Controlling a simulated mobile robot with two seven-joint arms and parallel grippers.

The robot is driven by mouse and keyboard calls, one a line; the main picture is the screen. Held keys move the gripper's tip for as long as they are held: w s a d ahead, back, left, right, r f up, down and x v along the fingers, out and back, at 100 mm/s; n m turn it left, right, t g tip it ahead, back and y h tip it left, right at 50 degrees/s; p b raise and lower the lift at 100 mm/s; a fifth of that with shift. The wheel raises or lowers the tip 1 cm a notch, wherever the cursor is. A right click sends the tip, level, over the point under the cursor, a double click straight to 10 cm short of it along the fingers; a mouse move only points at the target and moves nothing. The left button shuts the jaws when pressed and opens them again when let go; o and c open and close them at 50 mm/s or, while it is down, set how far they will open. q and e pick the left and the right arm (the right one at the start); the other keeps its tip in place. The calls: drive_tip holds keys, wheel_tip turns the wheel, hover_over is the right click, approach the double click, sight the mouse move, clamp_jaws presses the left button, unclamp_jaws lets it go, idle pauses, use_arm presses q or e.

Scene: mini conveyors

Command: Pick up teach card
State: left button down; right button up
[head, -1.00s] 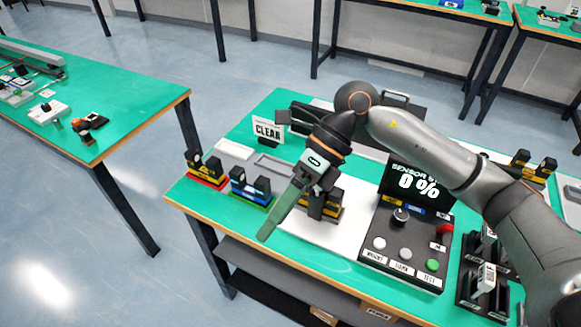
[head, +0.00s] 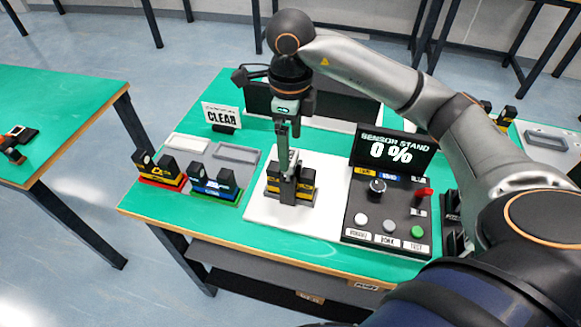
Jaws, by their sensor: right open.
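I cannot tell for certain which thing is the teach card. A white card reading CLEAR (head: 221,116) stands upright in a dark base at the table's back left. My right gripper (head: 287,178) points down over a black and yellow sensor pair (head: 304,187) on a white mat (head: 262,214). It is open, seen nearly edge-on, and hides the middle of that pair; I cannot tell whether it touches anything. A small pale patch shows beside its fingers. My left gripper is not in view.
Red-based (head: 160,172) and green-based (head: 214,184) sensor pairs are at the left. Two shallow trays (head: 235,153) lie behind them. My right arm covers the table's right side.

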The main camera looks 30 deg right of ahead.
sight(291, 156)
drive_tip(key=shift+f+p, duration=0.3)
drive_tip(key=shift+f, duration=2.45)
clamp_jaws()
drive_tip(key=shift+r, duration=0.15)
